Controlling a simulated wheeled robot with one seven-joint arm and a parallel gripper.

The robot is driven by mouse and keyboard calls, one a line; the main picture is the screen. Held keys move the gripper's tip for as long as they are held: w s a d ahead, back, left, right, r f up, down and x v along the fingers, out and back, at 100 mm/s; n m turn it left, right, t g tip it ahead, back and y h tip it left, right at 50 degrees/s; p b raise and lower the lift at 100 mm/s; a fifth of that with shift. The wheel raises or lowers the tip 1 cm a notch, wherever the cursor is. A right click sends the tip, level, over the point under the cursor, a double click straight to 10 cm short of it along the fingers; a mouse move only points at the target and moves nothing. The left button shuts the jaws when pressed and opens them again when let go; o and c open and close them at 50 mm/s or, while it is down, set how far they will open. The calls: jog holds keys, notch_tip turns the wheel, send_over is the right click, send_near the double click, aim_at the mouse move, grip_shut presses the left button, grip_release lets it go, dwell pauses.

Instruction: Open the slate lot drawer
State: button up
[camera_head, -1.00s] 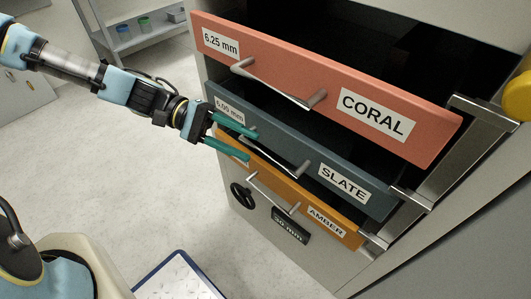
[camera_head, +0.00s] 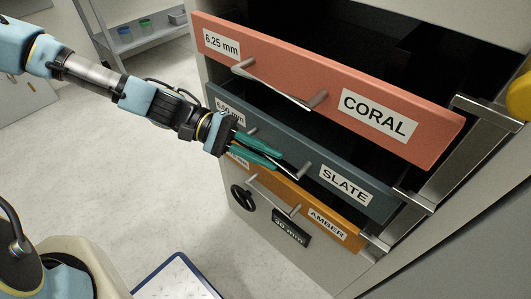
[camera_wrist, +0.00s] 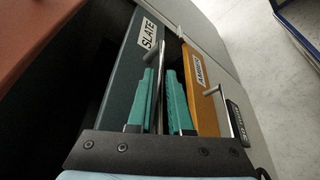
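The slate drawer (camera_head: 325,160) has a blue-grey front with a SLATE label and a slim metal bar handle (camera_head: 291,172). It stands out from the cabinet, with dark interior visible behind its front. My gripper (camera_head: 278,161) is at this handle, its two teal fingers pointing along it. In the wrist view the slate handle (camera_wrist: 161,62) runs between my two fingers (camera_wrist: 159,75), with a narrow gap showing beside the bar. The fingers look apart, not clamped. Part of the handle and the size label are hidden behind the gripper in the head view.
The coral drawer (camera_head: 310,80) juts out above, with its own handle. The amber drawer (camera_head: 335,229) stands out just below; its handle (camera_head: 272,196) is close under my gripper. A black round knob (camera_head: 243,198) is lower left.

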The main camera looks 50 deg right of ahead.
grip_shut()
dwell(1.0)
